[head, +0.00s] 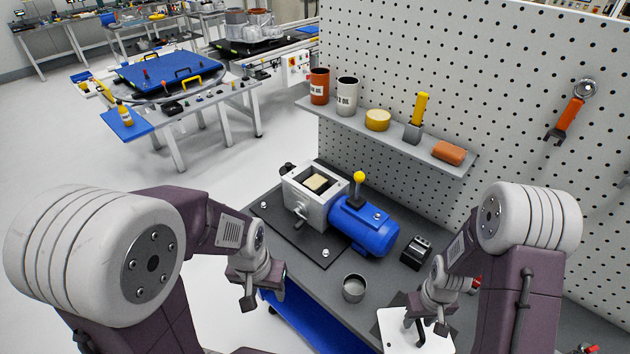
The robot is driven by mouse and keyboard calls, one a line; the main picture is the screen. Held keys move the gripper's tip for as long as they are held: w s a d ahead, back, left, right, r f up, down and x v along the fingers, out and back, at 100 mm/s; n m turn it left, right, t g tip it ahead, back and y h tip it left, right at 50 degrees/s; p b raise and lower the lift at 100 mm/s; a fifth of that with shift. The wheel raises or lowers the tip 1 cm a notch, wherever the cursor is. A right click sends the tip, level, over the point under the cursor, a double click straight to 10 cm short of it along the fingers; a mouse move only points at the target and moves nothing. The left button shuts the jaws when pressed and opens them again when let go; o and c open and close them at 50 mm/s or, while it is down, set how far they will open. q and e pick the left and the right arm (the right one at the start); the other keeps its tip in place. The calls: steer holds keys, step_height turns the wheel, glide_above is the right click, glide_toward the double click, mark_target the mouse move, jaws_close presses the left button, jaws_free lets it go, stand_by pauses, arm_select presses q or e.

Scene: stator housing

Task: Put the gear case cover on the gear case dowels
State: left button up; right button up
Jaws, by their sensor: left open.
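The gear case (310,207) is a light grey box on a dark base plate, at the left end of a blue motor (363,226). Its top shows an opening with a pale block inside. The dowels are too small to make out. A flat white plate (391,325) lies at the front right of the bench, partly hidden by my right arm; I cannot tell whether it is the cover. My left gripper (263,296) is open and empty, in front of the gear case's base plate. My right gripper (430,333) is over the white plate; its grip is unclear.
A grey metal cup (354,287) stands between the grippers. A black block (416,250) sits right of the motor. A yellow-knobbed lever (359,179) rises beside the motor. A shelf (390,136) with cans overhangs behind, on a pegboard (480,70).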

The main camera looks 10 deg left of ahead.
steer(key=shift+d, duration=0.1)
stand_by(0.5)
jaws_close()
steer(key=shift+r+p, duration=0.7)
steer(key=shift+p, duration=0.15)
stand_by(1.3)
steer(key=shift+r+p, duration=2.25)
steer(key=shift+r, duration=0.2)
